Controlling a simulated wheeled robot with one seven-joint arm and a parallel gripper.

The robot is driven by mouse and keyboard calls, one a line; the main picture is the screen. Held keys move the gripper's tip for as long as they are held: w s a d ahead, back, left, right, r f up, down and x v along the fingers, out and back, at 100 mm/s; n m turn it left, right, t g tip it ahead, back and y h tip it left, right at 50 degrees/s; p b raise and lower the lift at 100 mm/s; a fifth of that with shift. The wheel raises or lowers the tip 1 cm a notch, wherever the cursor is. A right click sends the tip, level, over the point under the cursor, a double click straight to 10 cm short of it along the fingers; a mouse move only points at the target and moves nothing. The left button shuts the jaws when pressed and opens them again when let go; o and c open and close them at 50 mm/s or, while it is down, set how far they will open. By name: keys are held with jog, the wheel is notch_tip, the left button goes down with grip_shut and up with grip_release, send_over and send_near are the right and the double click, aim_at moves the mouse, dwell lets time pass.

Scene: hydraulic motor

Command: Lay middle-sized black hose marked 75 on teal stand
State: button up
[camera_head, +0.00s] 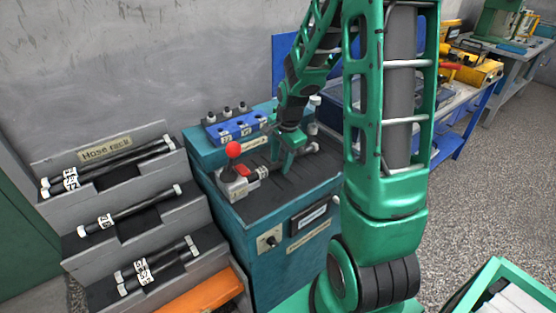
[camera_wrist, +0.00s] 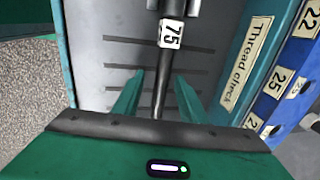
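The black hose marked 75 (camera_wrist: 161,78) runs lengthwise over the grey, slotted top of the teal stand (camera_head: 262,245). Its white 75 label (camera_wrist: 171,33) is near the top of the wrist view, beside a grey fitting. My gripper (camera_wrist: 158,78) has its two teal fingers apart, one on each side of the hose, with gaps showing. The hose's near end is hidden behind the gripper body. In the head view my gripper (camera_head: 286,158) is low over the stand top, right of the red-knobbed lever device (camera_head: 236,180); the hose is mostly hidden there.
A blue block with numbered labels (camera_head: 236,127) stands along the stand's back edge. A stepped grey hose rack (camera_head: 110,225) with several black hoses is at left. An orange object (camera_head: 205,293) lies at the rack's foot. A blue workbench (camera_head: 470,110) is behind right.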

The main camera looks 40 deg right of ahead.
notch_tip(320, 180, up, 10)
jog(key=s, duration=0.1)
jog(key=shift+s+r, duration=0.25)
dwell(0.5)
jog(key=s+r+n+g, duration=0.1)
jog(key=s+n, duration=0.4)
jog(key=s, duration=0.8)
jog(key=s+a+r+n+g, duration=0.1)
jog(key=s+n, duration=0.5)
jog(key=s, duration=0.7)
jog(key=shift+a+r, duration=0.3)
jog(key=shift+r, duration=0.15)
